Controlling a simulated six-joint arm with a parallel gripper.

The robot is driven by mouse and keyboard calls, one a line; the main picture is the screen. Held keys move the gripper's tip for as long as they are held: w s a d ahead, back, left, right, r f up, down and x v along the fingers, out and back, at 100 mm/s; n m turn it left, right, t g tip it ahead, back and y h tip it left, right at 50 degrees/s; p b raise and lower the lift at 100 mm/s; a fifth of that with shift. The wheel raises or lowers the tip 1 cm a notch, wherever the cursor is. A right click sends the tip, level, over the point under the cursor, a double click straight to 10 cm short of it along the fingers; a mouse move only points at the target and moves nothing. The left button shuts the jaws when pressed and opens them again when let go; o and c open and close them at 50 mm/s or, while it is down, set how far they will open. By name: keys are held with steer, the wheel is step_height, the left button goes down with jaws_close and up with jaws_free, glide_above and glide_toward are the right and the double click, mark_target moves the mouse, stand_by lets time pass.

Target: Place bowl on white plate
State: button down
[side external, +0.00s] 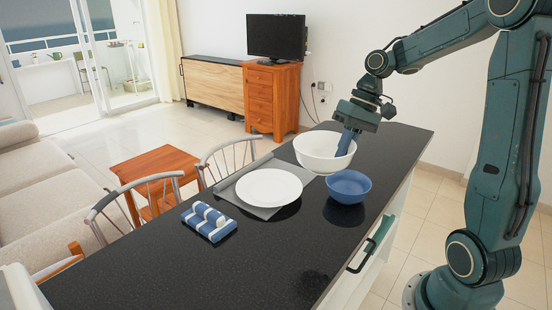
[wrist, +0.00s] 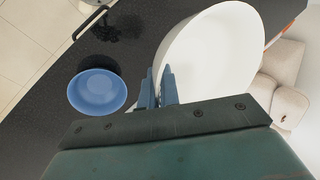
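A large white bowl (side external: 318,158) is at the back of the dark counter, behind a smaller blue bowl (side external: 350,184). The white plate (side external: 268,187) lies empty on a grey placemat, left of both bowls. My gripper (side external: 346,144) is at the white bowl's right rim. In the wrist view, my gripper (wrist: 160,88) has its fingers close together on either side of the rim of the white bowl (wrist: 215,60), shut on it. The blue bowl (wrist: 97,90) stands apart from the fingers. I cannot tell whether the white bowl touches the counter.
A blue-and-white striped cloth (side external: 209,221) lies on the counter (side external: 290,250), left of the plate. The grey placemat (side external: 262,211) extends around the plate. Chairs (side external: 232,153) stand along the counter's far left side. The counter's front part is clear.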

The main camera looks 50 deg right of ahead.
steer(key=w+d+m, duration=0.2)
steer(key=w, duration=0.7)
steer(key=w+d+r+m+t, duration=0.1)
steer(key=w+d+m, duration=0.1)
steer(key=w, duration=0.8)
steer(key=shift+w+d+h, duration=0.2)
steer(key=shift+w+h, duration=0.05)
steer(key=shift+h, duration=0.15)
glide_above(282, 191)
steer(key=s+d, duration=0.1)
step_height(282, 191, down, 16)
steer(key=shift+r, duration=0.25)
steer(key=shift+f, duration=0.1)
steer(key=shift+s+f, duration=0.1)
steer(key=shift+f, duration=1.95)
steer(key=shift+f, duration=0.1)
